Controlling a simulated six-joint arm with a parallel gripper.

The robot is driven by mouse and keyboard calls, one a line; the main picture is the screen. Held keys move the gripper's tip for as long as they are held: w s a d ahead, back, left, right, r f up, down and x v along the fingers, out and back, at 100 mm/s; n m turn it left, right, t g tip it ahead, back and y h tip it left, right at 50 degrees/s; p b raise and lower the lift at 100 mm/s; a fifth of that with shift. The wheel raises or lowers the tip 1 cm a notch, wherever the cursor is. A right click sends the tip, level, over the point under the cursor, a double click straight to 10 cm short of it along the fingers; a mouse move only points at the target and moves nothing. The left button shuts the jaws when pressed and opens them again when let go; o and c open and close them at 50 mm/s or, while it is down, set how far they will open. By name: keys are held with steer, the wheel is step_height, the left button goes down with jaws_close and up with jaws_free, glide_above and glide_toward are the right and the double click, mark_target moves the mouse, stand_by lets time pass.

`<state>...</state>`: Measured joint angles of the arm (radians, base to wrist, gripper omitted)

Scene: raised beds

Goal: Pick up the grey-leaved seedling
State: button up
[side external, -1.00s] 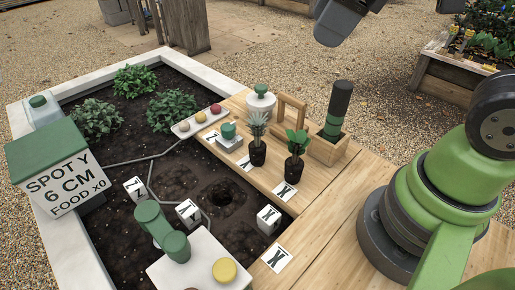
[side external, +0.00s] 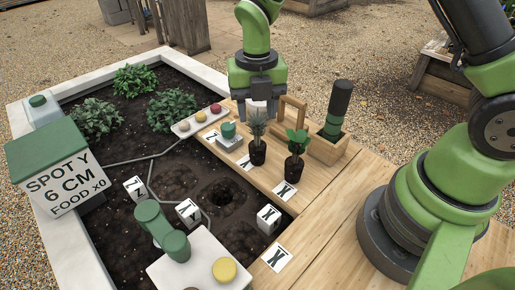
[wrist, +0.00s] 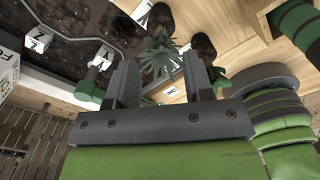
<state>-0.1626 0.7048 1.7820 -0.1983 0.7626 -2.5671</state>
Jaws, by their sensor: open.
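The grey-leaved seedling (side external: 257,126) stands upright in a small black pot on the wooden board, left of a green-leaved seedling (side external: 297,148) in a like pot. My gripper (side external: 258,108) is open above and behind the seedlings in the side view, with its fingers pointing down near the grey leaves. In the wrist view the grey-leaved seedling (wrist: 160,56) shows between and beyond the two fingers of my gripper (wrist: 166,70). I cannot tell whether a finger touches the leaves.
A wooden caddy (side external: 327,148) holding a dark green cylinder stands to the right. A small green-topped item (side external: 229,132) and a tray of coloured knobs (side external: 198,120) are on the left. The soil bed (side external: 170,185) has a hole and several marker cubes.

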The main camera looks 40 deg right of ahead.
mark_target(257, 126)
step_height(257, 126, down, 6)
stand_by(0.4)
steer(key=shift+c, duration=0.2)
steer(key=c, duration=0.8)
